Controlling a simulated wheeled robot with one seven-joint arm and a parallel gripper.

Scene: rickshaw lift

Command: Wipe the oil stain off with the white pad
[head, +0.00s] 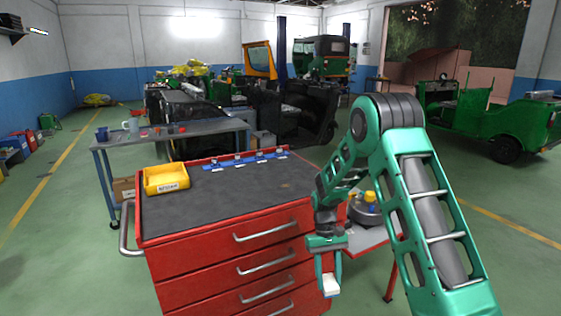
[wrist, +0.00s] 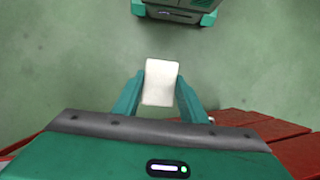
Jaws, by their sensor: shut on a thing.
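My gripper (head: 330,274) is shut on the white pad (head: 331,287), which hangs between the fingertips. In the wrist view the pad (wrist: 160,82) shows as a pale block between the two green fingers, with the floor behind it. The gripper is beside the front right corner of the red tool cart (head: 215,257), in front of its drawers and lower than its top. A small, faint brownish spot (head: 284,185) on the right part of the cart's dark top (head: 225,205) looks like the oil stain. The pad is apart from it.
A yellow bin (head: 166,179) stands at the cart top's left. A blue rail (head: 245,160) with several small items runs along its back edge. A low side table (head: 367,238) with a round tray stands right of the cart, partly behind my arm. The middle of the cart top is clear.

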